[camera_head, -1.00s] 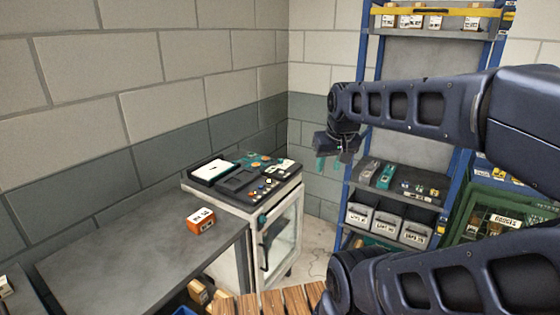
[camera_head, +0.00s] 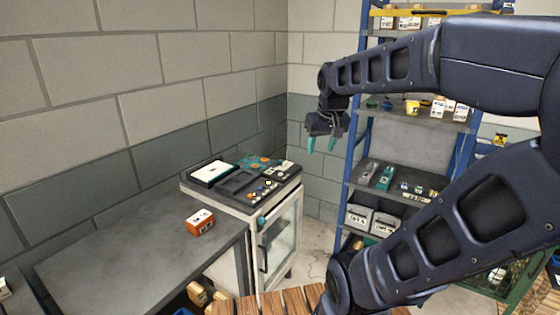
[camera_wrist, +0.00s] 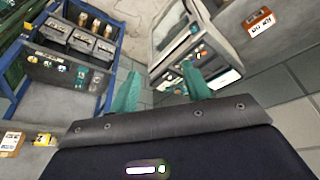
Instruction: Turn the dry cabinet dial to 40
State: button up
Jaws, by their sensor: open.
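The dry cabinet (camera_head: 278,243) is a pale cabinet with a glass door, standing at the right end of the grey bench; it also shows in the wrist view (camera_wrist: 222,28). A small teal knob (camera_head: 262,220), which looks like the dial, sits on its front upper edge; in the wrist view a teal spot (camera_wrist: 194,29) shows there. Its pointer and numbers are too small to read. My gripper (camera_head: 321,146) is open and empty, in the air to the right of and above the cabinet, apart from the knob. Its teal fingers (camera_wrist: 159,68) show in the wrist view.
A black panel (camera_head: 243,180) with a white box and small coloured parts lies on the cabinet top. An orange and white box (camera_head: 200,222) sits on the grey bench (camera_head: 110,245). A blue shelf rack (camera_head: 355,165) stands behind my gripper. Open air lies between gripper and cabinet.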

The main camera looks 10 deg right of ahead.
jog(key=w+r+n+g, duration=0.1)
jog(key=w+r+n, duration=0.15)
jog(key=w, duration=1.45)
jog(key=n+g, duration=0.3)
jog(key=n, duration=0.4)
send_over(280, 161)
notch_tip(280, 161, down, 24)
jog(key=shift+m, duration=0.25)
jog(key=f, duration=1)
jog(key=shift+w+f, duration=0.2)
jog(key=shift+f, duration=0.1)
jog(key=c, duration=1)
